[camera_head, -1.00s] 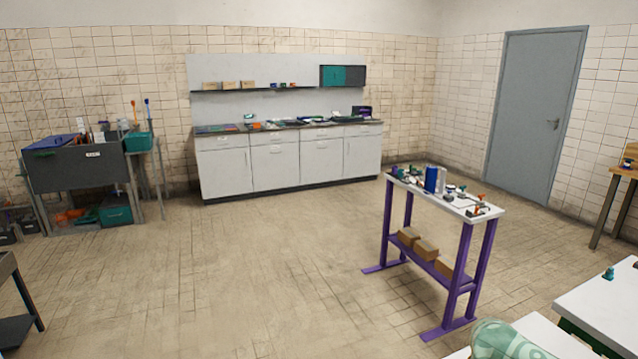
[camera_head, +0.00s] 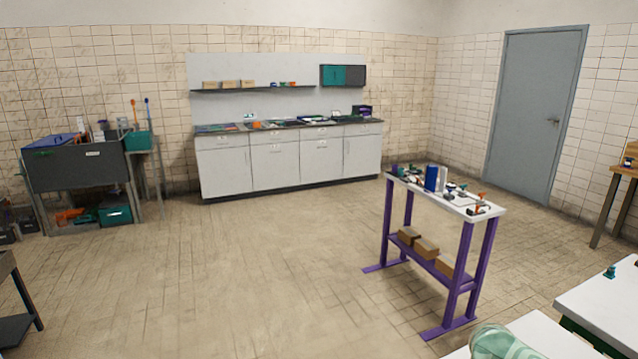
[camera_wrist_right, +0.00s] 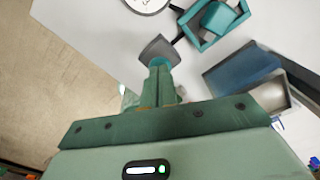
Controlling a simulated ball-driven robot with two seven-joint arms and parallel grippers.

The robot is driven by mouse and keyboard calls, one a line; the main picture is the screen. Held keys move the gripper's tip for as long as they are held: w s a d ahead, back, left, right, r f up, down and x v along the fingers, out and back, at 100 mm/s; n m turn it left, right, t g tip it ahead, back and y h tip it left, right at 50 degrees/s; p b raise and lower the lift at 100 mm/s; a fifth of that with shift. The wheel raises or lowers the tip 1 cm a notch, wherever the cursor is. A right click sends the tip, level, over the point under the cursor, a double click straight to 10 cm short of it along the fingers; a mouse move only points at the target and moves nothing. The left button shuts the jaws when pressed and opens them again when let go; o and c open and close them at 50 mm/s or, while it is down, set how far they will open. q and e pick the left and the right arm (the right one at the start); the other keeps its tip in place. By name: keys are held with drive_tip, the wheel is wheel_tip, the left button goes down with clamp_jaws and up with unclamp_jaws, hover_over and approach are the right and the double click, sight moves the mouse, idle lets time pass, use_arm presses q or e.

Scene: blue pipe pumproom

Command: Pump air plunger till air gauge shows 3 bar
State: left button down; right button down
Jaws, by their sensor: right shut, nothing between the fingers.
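In the right wrist view, my right gripper (camera_wrist_right: 160,78) is shut and empty, its teal fingers over a white tabletop (camera_wrist_right: 85,35). A dark grey piece (camera_wrist_right: 157,47) lies right at the fingertips; I cannot tell whether it touches them or is the plunger's handle. A round white dial (camera_wrist_right: 147,3), cut off by the top edge, looks like a gauge; its reading cannot be made out. A teal frame with a block (camera_wrist_right: 213,20) sits to the right of the fingertips. In the head view neither gripper shows; only a pale green part of my arm appears at the bottom right.
A dark blue box-like object (camera_wrist_right: 240,80) and a grey metal piece (camera_wrist_right: 272,96) lie right of the gripper. In the head view, a purple-legged stand (camera_head: 465,265) holds small fittings. White tables (camera_head: 600,305) stand at bottom right. The middle floor is open.

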drive_tip(key=shift+f+b, duration=0.35)
drive_tip(key=shift+f, duration=0.5)
drive_tip(key=shift+s+f+p, duration=0.1)
drive_tip(key=shift+p, duration=0.2)
wheel_tip(320, 180, up, 8)
drive_tip(key=p, duration=0.8)
drive_tip(key=shift+r, duration=0.2)
drive_tip(key=shift+f, duration=0.15)
